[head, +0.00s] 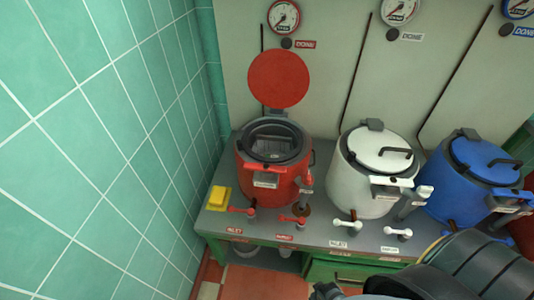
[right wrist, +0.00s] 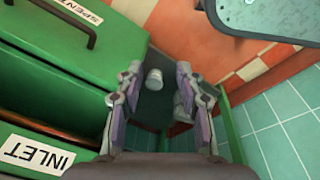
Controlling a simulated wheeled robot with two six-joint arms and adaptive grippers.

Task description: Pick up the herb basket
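I cannot pick out a herb basket for certain. The red kettle (head: 262,185) stands open at the left of the bench, its round red lid (head: 278,79) raised behind it. A grey metal piece (head: 273,146) shows inside its dark mouth; I cannot tell if it is the basket. My right gripper (right wrist: 155,82) is open in the right wrist view, fingers apart, with nothing held. A small pale cylinder (right wrist: 153,79) shows beyond and between its fingers. My right arm comes in at the lower right of the head view. My left gripper is not in view.
A white kettle (head: 352,190) and a blue kettle (head: 455,200), both lidded, stand right of the red one. Red and white valves line the bench front. A yellow block (head: 219,198) lies at left, near the tiled wall. A green drawer front (right wrist: 70,45) is close to my right gripper.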

